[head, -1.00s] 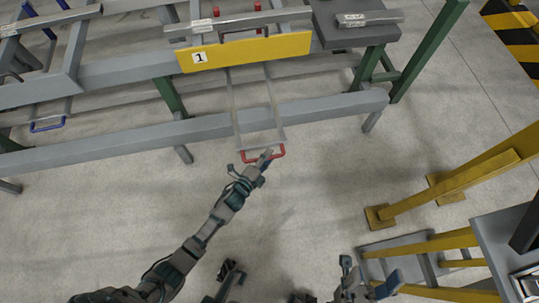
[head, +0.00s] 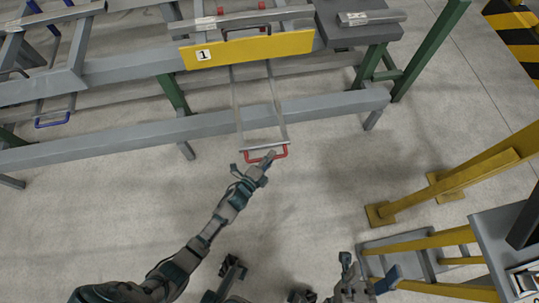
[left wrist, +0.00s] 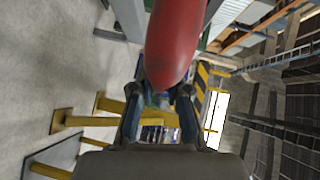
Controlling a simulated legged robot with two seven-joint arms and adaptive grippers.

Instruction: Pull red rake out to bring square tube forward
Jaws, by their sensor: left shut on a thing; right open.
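The red rake's handle (head: 280,154) sticks out low in front of the runout table, in the middle of the head view. Its two thin grey rails (head: 239,110) run back under the yellow plate marked 1. My left gripper (head: 265,161) is shut on the handle; the left wrist view shows the red bar (left wrist: 175,40) close up between the fingers. The grey square tube (head: 250,20) lies crosswise behind the yellow plate, with a pale label near its left end. A small red part (head: 262,5) shows behind the tube. My right gripper (head: 367,282) is open and empty at lower right.
The grey front beam (head: 160,132) crosses below the table. A blue-handled rake (head: 53,122) is at left. Another labelled tube (head: 371,18) lies at right on a dark block. Yellow posts (head: 440,190) stand at right.

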